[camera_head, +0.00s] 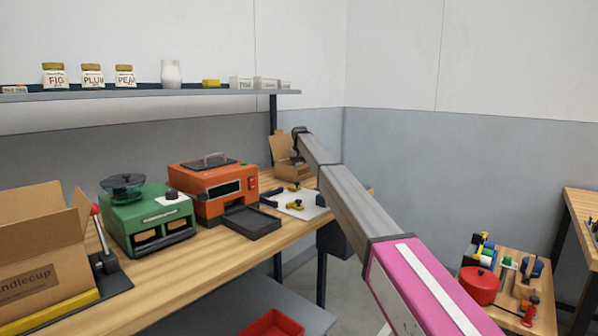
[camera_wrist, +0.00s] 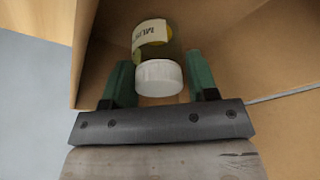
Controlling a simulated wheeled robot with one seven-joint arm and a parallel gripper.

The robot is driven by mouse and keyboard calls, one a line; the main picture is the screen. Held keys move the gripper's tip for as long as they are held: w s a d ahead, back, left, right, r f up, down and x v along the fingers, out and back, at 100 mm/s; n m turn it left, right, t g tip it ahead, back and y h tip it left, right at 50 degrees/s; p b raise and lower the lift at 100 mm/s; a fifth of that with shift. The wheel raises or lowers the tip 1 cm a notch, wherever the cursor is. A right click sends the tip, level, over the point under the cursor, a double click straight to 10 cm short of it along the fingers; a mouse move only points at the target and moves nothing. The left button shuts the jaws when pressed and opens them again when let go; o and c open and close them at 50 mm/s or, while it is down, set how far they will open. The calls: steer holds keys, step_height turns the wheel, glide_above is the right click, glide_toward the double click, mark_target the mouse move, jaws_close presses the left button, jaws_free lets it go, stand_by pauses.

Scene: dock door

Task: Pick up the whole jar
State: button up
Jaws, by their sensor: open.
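A jar (camera_wrist: 157,50) with a white lid and a pale, partly read label lies inside an open cardboard box (camera_wrist: 225,70) in the wrist view. Its contents look yellowish and its lid faces my gripper. My gripper (camera_wrist: 159,68) is open, with one green finger on each side of the jar's lid end. Small gaps show between the fingers and the lid. In the head view the small cardboard box (camera_head: 289,168) stands at the far end of the bench, with my arm's end at it. The jar is hidden in that view.
The wooden bench (camera_head: 190,262) holds an orange machine (camera_head: 200,184), a green machine (camera_head: 140,217), a black tray (camera_head: 252,222) and a larger cardboard box (camera_head: 40,245). Several labelled jars (camera_head: 92,76) stand on the shelf above. The box walls rise close around my gripper.

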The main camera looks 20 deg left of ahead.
steer(key=shift+c, duration=0.4)
steer(key=c, duration=0.6)
steer(key=shift+o, duration=0.2)
steer(key=shift+r, duration=0.1)
